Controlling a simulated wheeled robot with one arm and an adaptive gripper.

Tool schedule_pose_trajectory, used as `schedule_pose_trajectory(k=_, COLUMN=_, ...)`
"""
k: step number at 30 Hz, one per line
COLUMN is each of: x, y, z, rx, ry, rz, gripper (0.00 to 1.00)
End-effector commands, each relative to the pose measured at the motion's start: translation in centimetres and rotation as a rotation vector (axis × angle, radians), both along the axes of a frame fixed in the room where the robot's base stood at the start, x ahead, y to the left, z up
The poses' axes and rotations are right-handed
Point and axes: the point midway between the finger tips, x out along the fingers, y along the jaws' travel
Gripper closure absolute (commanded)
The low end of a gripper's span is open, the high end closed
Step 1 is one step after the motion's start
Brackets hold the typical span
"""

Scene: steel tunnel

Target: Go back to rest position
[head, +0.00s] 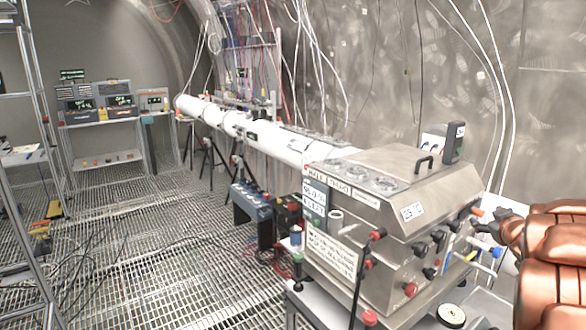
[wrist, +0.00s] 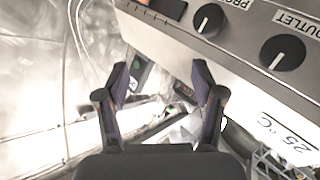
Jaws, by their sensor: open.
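My gripper (wrist: 160,88) is in the wrist view with its two dark fingers spread apart. Nothing is held between them. Beside it on the right is the steel box (wrist: 235,65) with black knobs and a "25 °C" label. In the head view, my copper-coloured arm reaches in from the right edge, close to the right side of the same steel box (head: 385,205). The gripper itself cannot be made out clearly in the head view.
A small dark handheld device (head: 454,142) stands on the box top. A long white tube (head: 260,135) runs back along the wall. A metal shelf frame (head: 35,110) stands at left. The grating floor (head: 150,235) has open room in the middle, with cables at left.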

Motion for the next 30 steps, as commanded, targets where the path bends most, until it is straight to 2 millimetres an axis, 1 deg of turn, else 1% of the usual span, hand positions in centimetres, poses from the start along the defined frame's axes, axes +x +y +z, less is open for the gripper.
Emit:
schedule_pose_trajectory(k=1, x=-0.3, y=0.8, z=0.8, rx=-0.006, ry=0.013, rz=-0.043, gripper=0.32)
schedule_pose_trajectory(k=5, x=-2.3, y=2.0, z=1.1, rx=0.010, ry=0.078, rz=-0.171, gripper=0.32)
schedule_pose_trajectory(k=8, x=-4.4, y=3.4, z=0.7, rx=0.038, ry=0.139, rz=-0.257, gripper=0.32)
schedule_pose_trajectory(k=10, x=-6.0, y=4.7, z=0.3, rx=0.063, ry=0.186, rz=-0.308, gripper=0.32)
schedule_pose_trajectory(k=11, x=-6.8, y=5.3, z=-0.1, rx=0.079, ry=0.211, rz=-0.331, gripper=0.32)
schedule_pose_trajectory(k=14, x=-9.6, y=7.8, z=-1.4, rx=0.125, ry=0.295, rz=-0.388, gripper=0.32)
schedule_pose_trajectory(k=17, x=-12.7, y=10.9, z=-2.9, rx=0.180, ry=0.389, rz=-0.429, gripper=0.32)
schedule_pose_trajectory(k=18, x=-14.1, y=12.2, z=-3.7, rx=0.202, ry=0.433, rz=-0.442, gripper=0.32)
schedule_pose_trajectory(k=20, x=-16.2, y=14.4, z=-5.0, rx=0.240, ry=0.503, rz=-0.455, gripper=0.32)
schedule_pose_trajectory(k=21, x=-17.7, y=15.9, z=-5.7, rx=0.263, ry=0.551, rz=-0.458, gripper=0.32)
schedule_pose_trajectory(k=23, x=-20.0, y=18.3, z=-6.9, rx=0.298, ry=0.624, rz=-0.461, gripper=0.32)
schedule_pose_trajectory(k=24, x=-21.6, y=20.0, z=-7.6, rx=0.321, ry=0.675, rz=-0.456, gripper=0.32)
schedule_pose_trajectory(k=26, x=-24.1, y=22.5, z=-8.7, rx=0.353, ry=0.754, rz=-0.446, gripper=0.32)
schedule_pose_trajectory(k=27, x=-25.8, y=24.2, z=-9.4, rx=0.374, ry=0.811, rz=-0.437, gripper=0.32)
schedule_pose_trajectory(k=29, x=-28.5, y=26.7, z=-10.4, rx=0.400, ry=0.896, rz=-0.419, gripper=0.32)
schedule_pose_trajectory(k=30, x=-30.2, y=28.3, z=-10.9, rx=0.415, ry=0.950, rz=-0.404, gripper=0.32)
